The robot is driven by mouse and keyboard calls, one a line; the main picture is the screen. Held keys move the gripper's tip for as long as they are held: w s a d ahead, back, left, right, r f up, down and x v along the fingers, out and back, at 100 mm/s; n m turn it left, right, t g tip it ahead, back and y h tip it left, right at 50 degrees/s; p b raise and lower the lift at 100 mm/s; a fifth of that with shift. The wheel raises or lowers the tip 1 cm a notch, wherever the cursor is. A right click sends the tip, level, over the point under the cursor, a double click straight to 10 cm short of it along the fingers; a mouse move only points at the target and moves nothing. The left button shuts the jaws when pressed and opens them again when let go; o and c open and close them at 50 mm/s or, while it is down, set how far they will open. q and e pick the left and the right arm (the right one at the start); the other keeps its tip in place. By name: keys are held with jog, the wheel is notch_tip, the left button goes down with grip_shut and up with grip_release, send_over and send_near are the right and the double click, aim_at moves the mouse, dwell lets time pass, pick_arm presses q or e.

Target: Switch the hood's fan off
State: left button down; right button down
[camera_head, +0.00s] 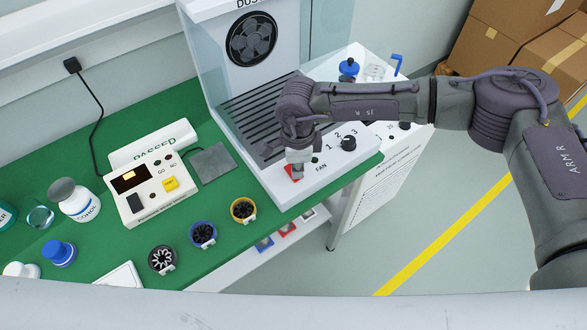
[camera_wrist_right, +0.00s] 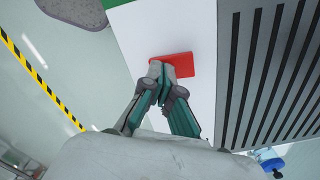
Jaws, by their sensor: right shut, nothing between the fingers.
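The dust hood (camera_head: 229,85) stands at the back of the green bench, with a round dark fan (camera_head: 251,39) in its back wall. Its white front panel carries a red rocker switch (camera_head: 292,172), a label FAN and a black knob (camera_head: 348,143) marked 1, 2, 3. My right gripper (camera_head: 297,167) is shut and empty, pointing down at the red switch and partly covering it. In the right wrist view the switch (camera_wrist_right: 183,63) lies at the fingertips (camera_wrist_right: 160,66). I cannot tell whether they touch or which way the switch is tipped. My left gripper is out of view.
A tester (camera_head: 148,192) with a lit display stands left of the hood, beside a grey pad (camera_head: 212,163). Several small fan rotors (camera_head: 203,234) stand along the bench front. An alcohol bottle (camera_head: 74,200) is at left. Cardboard boxes (camera_head: 520,45) are at the far right.

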jog(key=shift+r+p, duration=0.35)
jog(key=shift+r, duration=0.55)
jog(key=shift+r+p, duration=0.75)
jog(key=shift+r, duration=1.75)
